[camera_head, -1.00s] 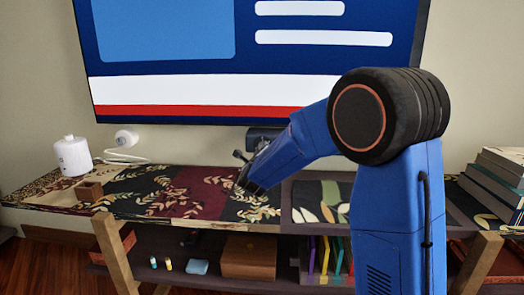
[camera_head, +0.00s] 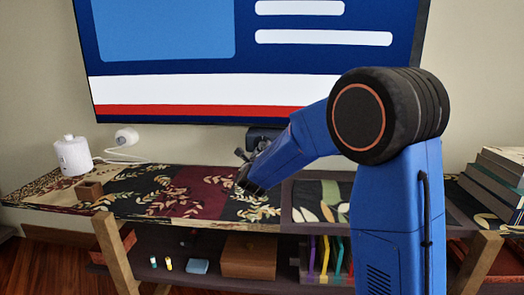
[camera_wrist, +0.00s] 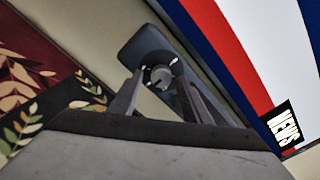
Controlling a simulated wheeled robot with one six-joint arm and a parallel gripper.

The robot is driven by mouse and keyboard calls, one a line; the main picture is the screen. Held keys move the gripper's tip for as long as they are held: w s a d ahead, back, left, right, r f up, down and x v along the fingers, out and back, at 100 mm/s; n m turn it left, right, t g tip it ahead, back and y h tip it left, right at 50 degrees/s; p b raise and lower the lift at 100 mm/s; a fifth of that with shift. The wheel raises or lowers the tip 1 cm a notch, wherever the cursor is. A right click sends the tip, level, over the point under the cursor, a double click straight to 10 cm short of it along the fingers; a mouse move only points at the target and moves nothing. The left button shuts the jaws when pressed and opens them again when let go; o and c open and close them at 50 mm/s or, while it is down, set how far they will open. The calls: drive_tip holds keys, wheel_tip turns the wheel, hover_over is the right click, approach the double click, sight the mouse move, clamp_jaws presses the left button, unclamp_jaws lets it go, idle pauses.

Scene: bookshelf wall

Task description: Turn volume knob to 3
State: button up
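In the wrist view, a round grey knob (camera_wrist: 162,75) sits on a dark rounded panel (camera_wrist: 140,48) below the screen. My gripper (camera_wrist: 158,84) is open, with one finger on each side of the knob. A gap shows beside the knob, and I cannot tell whether either finger touches it. No number or pointer mark can be read on the knob. In the head view, part of the dark device (camera_head: 268,134) shows under the screen behind my blue arm. The knob is hidden there.
A large screen (camera_head: 250,85) hangs on the wall close above. The cloth-covered shelf top (camera_head: 200,190) lies below my arm. Stacked books (camera_head: 495,178) are at right.

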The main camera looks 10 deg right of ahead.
drive_tip(key=v, duration=1.7)
drive_tip(key=shift+s, duration=0.15)
drive_tip(key=shift+r, duration=0.1)
drive_tip(key=s+d+f+n+g+y, duration=0.2)
drive_tip(key=s+d+f+n+g, duration=0.1)
drive_tip(key=s+n, duration=0.7)
drive_tip(key=s+d+f+n+g+y, duration=0.1)
drive_tip(key=s+d+f+n+g, duration=0.2)
drive_tip(key=s+n, duration=0.8)
drive_tip(key=s+d+f+n+g+y, duration=0.2)
drive_tip(key=s+d+n+g, duration=0.4)
drive_tip(key=s, duration=1.2)
drive_tip(key=f+n, duration=0.1)
drive_tip(key=n, duration=0.3)
drive_tip(key=shift+s+f+n+y, duration=0.2)
drive_tip(key=shift+f+n+y, duration=0.1)
drive_tip(key=shift+f+n, duration=0.1)
